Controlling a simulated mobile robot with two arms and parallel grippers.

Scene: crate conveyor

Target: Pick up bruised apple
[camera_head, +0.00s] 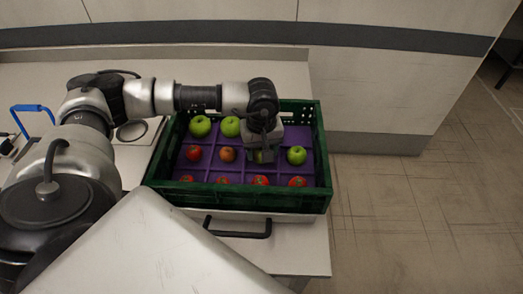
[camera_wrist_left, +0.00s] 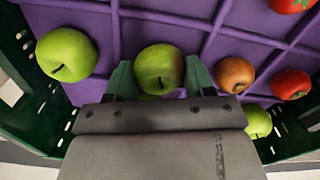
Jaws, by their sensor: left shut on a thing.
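My left gripper (camera_head: 264,152) reaches down into the green crate (camera_head: 250,197). In the left wrist view its two fingers (camera_wrist_left: 160,78) are on either side of a green apple (camera_wrist_left: 159,66), shut on it. That apple also shows partly under the gripper in the head view (camera_head: 258,157). I cannot tell whether it is clear of the crate's floor. A brownish-orange apple (camera_head: 227,154) sits to the left of it; in the wrist view it is beside the right finger (camera_wrist_left: 235,74). No bruise is clear on the held apple. My right gripper is not in view.
A dark handle (camera_head: 238,233) is in front. A blue-handled object (camera_head: 32,108) stands at left.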

